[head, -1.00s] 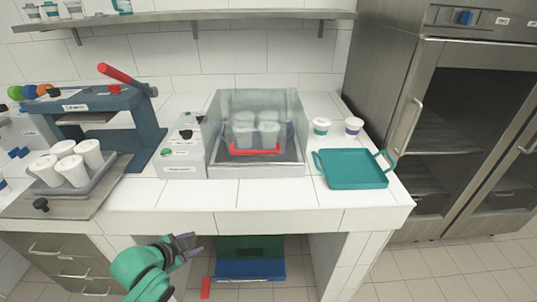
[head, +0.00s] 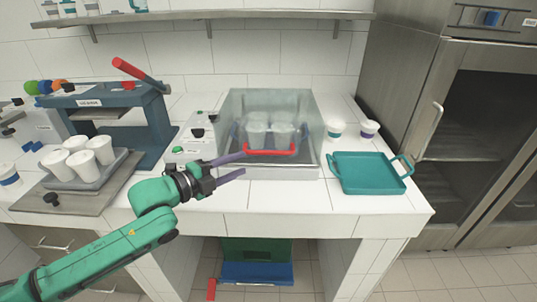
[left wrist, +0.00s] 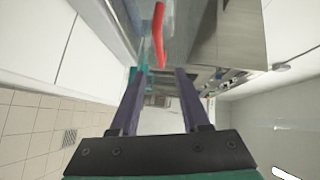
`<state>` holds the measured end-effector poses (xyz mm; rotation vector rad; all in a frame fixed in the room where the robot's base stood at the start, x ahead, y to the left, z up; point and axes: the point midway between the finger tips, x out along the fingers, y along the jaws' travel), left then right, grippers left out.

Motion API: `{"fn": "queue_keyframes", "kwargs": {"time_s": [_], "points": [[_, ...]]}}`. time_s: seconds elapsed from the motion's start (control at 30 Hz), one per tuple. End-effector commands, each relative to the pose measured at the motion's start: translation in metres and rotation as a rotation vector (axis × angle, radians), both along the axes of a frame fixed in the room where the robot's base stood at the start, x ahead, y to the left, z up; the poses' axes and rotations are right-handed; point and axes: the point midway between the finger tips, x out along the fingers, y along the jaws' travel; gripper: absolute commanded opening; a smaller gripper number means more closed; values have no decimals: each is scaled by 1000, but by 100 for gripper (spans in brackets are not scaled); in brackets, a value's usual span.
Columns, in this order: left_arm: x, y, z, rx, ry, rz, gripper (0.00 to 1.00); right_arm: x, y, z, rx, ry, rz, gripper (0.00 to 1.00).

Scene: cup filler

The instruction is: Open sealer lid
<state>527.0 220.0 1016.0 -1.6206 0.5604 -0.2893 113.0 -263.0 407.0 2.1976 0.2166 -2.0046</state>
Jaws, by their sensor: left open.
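The sealer (head: 305,165) is a clear-walled box on the counter with a see-through lid (head: 235,132) that has a red handle (head: 268,152) along its front. Cups (head: 257,130) show inside through the clear parts. My left gripper (head: 244,163) is open and empty, its two purple fingers pointing right, just in front and left of the red handle. The fingers appear apart from the handle. In the left wrist view the red handle (left wrist: 159,35) lies beyond and above the open fingers. My right gripper is not in view.
A grey tray (head: 95,183) of white cups sits on the left machine. The counter's front strip is clear.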

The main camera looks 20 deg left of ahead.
Motion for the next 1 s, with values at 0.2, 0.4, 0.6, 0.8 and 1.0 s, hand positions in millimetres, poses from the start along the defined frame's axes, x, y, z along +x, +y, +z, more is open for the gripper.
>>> {"fn": "queue_keyframes", "kwargs": {"time_s": [0.2, 0.4, 0.6, 0.8, 1.0], "points": [[25, -15, -1, -5, -4, 1, 46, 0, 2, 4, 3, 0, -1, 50], [62, -36, -5, -9, -1, 4, 46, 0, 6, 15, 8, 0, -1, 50], [93, -56, -13, -4, 2, 3, 46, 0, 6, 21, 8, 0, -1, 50], [99, -60, -17, -1, 2, 1, 46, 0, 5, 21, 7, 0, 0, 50], [98, -60, -17, -1, 2, 1, 16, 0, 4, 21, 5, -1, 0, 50]]}}
